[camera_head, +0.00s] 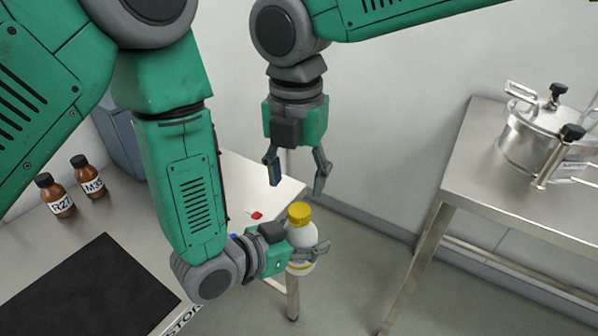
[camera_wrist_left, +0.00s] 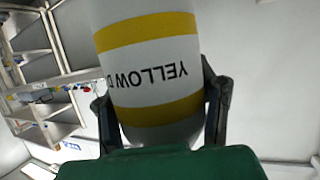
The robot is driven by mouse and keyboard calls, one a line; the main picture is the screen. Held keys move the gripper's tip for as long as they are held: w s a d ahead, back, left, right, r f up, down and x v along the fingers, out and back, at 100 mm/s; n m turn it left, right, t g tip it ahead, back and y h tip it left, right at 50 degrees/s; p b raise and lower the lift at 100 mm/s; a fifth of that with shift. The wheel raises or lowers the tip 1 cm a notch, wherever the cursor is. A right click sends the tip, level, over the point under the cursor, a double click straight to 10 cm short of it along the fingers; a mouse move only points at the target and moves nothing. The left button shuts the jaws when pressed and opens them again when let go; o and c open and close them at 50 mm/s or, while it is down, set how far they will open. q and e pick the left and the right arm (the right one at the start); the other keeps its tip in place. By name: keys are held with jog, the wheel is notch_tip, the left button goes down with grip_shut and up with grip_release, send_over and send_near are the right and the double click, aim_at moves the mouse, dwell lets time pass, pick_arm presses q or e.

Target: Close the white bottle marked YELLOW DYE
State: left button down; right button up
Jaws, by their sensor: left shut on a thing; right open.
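The white bottle (camera_head: 301,236) with yellow bands is upright in the head view, beyond the table's right corner. A yellow cap (camera_head: 299,212) sits on its top; I cannot tell how tight it is. My left gripper (camera_head: 314,254) is shut around the bottle's body from the left and holds it in the air. In the left wrist view the bottle (camera_wrist_left: 150,75) fills the space between the fingers, with YELLOW and part of a D readable upside down. My right gripper (camera_head: 297,184) points down, open and empty, above the cap and apart from it.
On the left table (camera_head: 240,178) stand two brown bottles marked R27 (camera_head: 58,202) and M35 (camera_head: 90,182), a black mat (camera_head: 85,295) and a small red object (camera_head: 257,215). A steel table (camera_head: 475,165) with a metal vessel (camera_head: 535,150) stands at the right.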

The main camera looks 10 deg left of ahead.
aim_at(299, 209)
jog(key=shift+w+d+r+n, duration=0.15)
jog(key=shift+r+n, duration=0.15)
jog(key=shift+n, duration=0.15)
jog(key=shift+w+d+r+n, duration=0.1)
jog(key=shift+r+n, duration=0.2)
jog(key=shift+n, duration=0.15)
jog(key=shift+a+f, duration=0.1)
jog(key=shift+f, duration=3.95)
